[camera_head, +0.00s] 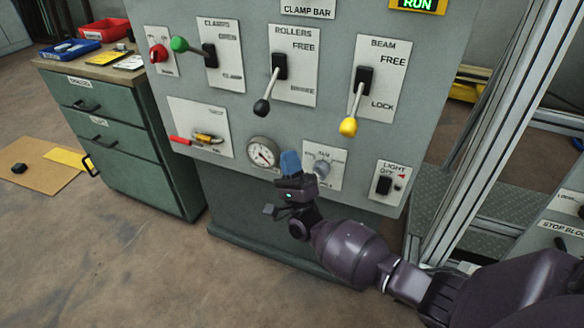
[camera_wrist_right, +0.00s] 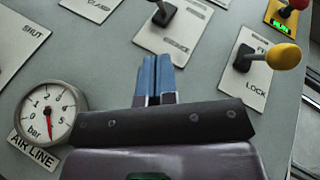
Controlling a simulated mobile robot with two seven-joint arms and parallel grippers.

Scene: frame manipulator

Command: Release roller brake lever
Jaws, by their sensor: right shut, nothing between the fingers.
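The roller brake lever (camera_head: 268,92) has a black knob and sits on the plate marked ROLLERS, FREE at the top. Its knob hangs low, toward the plate's lower end. In the right wrist view the rollers lever (camera_wrist_right: 163,14) is at the top, cut by the frame edge. My right gripper (camera_head: 290,162) is below that plate, in front of the panel between the round gauge and the knob plate, apart from the lever. Its blue fingers (camera_wrist_right: 155,75) are together with nothing between them. My left gripper is in neither view.
Left of the rollers lever is a green-knobbed lever (camera_head: 192,47); right of it is the yellow-knobbed beam lever (camera_head: 354,106). A pressure gauge (camera_head: 263,152) and a light switch (camera_head: 384,185) sit lower. A green drawer cabinet (camera_head: 118,125) stands left; a metal frame post (camera_head: 499,125) stands right.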

